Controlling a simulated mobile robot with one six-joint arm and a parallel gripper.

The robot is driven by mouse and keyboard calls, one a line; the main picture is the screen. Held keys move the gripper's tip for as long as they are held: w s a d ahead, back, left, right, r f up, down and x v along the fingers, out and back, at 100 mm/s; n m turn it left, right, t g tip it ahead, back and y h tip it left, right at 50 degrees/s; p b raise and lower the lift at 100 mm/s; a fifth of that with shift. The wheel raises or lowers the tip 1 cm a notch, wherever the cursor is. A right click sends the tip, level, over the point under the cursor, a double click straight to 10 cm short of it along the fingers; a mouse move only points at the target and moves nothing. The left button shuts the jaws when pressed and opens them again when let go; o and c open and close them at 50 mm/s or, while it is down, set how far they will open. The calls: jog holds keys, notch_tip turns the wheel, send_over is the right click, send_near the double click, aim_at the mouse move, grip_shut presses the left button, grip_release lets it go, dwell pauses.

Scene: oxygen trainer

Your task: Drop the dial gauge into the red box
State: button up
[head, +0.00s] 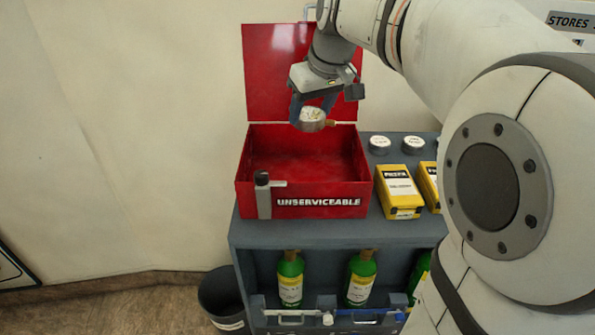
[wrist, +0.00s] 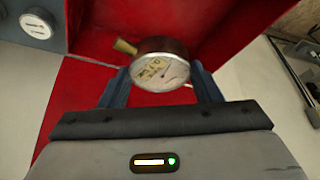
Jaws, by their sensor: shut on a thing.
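The dial gauge (head: 312,119) is a small round gauge with a pale face and a brass stem. My gripper (head: 312,108) is shut on it and holds it in the air over the back part of the red box (head: 320,187). The box is marked "UNSERVICEABLE", and its lid stands open at the back. The visible floor of the box looks empty. In the wrist view the gauge (wrist: 160,70) sits between the two fingers of my gripper (wrist: 163,85), its stem pointing to the upper left, with red box surfaces (wrist: 85,95) behind it.
The box stands on a grey cart (head: 300,232) with green bottles (head: 290,278) on the shelf below. Yellow packs (head: 399,190) and white-topped round items (head: 380,143) are to the right of the box. A dark bin (head: 222,297) stands on the floor at the left.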

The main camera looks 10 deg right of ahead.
aim_at(312, 128)
jog(key=shift+f+b, duration=1.45)
jog(key=shift+f, duration=0.9)
jog(key=shift+w, duration=0.1)
jog(key=o, duration=1.2)
jog(key=shift+r, duration=0.1)
jog(key=b+v, duration=0.1)
jog(key=v, duration=0.6)
jog(key=shift+s+d+r, duration=0.1)
jog(key=shift+s+r, duration=0.15)
jog(key=shift+r, duration=0.05)
